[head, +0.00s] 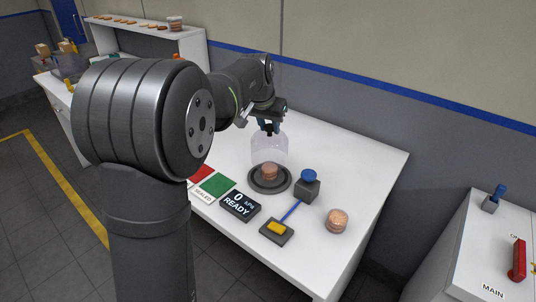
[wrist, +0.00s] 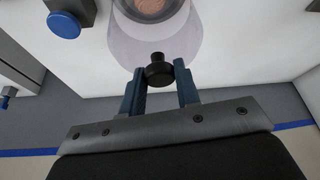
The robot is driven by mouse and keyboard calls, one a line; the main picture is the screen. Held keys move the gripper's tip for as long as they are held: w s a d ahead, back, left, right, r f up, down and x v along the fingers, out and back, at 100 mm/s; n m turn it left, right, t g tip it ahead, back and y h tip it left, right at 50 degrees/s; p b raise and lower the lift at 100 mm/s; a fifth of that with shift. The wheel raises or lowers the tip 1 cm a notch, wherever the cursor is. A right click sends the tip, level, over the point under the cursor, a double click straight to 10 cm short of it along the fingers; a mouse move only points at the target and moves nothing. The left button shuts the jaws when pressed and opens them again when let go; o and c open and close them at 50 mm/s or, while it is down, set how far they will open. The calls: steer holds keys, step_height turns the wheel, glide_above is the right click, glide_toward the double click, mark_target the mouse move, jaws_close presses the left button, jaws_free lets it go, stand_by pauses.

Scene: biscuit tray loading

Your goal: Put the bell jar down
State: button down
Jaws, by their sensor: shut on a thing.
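The bell jar (head: 268,149) is clear and faintly purple, with a black knob (wrist: 159,70) on top. My gripper (head: 270,127) is shut on this knob; in the wrist view its two blue fingers (wrist: 160,88) stand either side of it. The jar hangs roughly upright above the round dark base plate (head: 256,188). A stack of biscuits (head: 269,172) stands on the plate, below the jar. In the wrist view the biscuits (wrist: 152,6) show through the clear jar (wrist: 180,48). The exact gap between jar rim and plate is hard to tell.
A grey block with a blue knob (head: 308,176) stands right of the plate, near a yellow button box (head: 277,228). A display (head: 239,205) reads 0 kPa READY. Green (head: 217,184) and red (head: 201,174) panels lie left of it. Another biscuit stack (head: 337,221) stands at right.

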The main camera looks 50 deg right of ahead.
mark_target(268, 140)
steer(key=shift+f, duration=3.65)
steer(key=c, duration=1.1)
jaws_free()
steer(key=v, duration=1.2)
steer(key=shift+a, duration=0.1)
